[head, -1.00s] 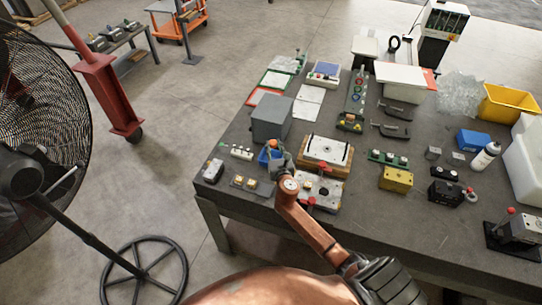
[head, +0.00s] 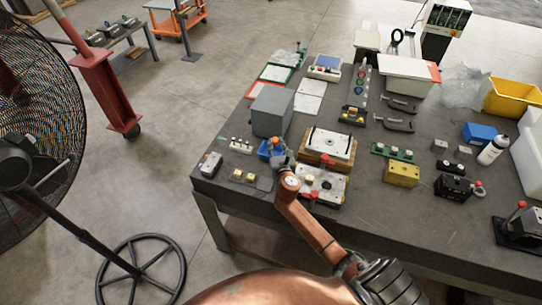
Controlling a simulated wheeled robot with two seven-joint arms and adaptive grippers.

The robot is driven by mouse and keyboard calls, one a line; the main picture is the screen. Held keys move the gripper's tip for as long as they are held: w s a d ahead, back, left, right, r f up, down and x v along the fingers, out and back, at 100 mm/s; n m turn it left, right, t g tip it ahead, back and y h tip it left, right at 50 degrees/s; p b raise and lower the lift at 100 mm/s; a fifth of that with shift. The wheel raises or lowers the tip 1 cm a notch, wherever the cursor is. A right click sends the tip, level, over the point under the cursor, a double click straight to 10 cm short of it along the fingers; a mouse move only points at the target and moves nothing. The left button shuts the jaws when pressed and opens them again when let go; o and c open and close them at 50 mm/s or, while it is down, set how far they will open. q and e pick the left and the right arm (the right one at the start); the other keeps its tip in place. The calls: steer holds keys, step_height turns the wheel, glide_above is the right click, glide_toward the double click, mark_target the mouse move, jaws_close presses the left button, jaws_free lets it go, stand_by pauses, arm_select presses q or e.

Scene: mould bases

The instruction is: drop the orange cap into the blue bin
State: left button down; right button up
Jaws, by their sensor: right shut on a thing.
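The small blue bin (head: 264,151) stands on the dark workbench, just in front of a grey box. My right gripper (head: 277,149) is at the bin's right side in the picture and covers part of it. The gripper is shut on the orange cap (head: 274,140), which shows as a small orange spot at its fingertips. The cap appears over or beside the bin's rim; its exact height is hard to tell. The bin's inside is mostly hidden. My left gripper is not in view.
The grey box (head: 272,110) stands close behind the bin. A mould base on a wooden block (head: 328,146) and another plate (head: 322,186) lie right of the gripper. A blue box (head: 478,135) and a yellow bin (head: 506,97) stand far right.

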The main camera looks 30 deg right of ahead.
steer(key=shift+r, duration=0.1)
steer(key=o, duration=0.9)
steer(key=shift+s, duration=0.1)
steer(key=v, duration=1.2)
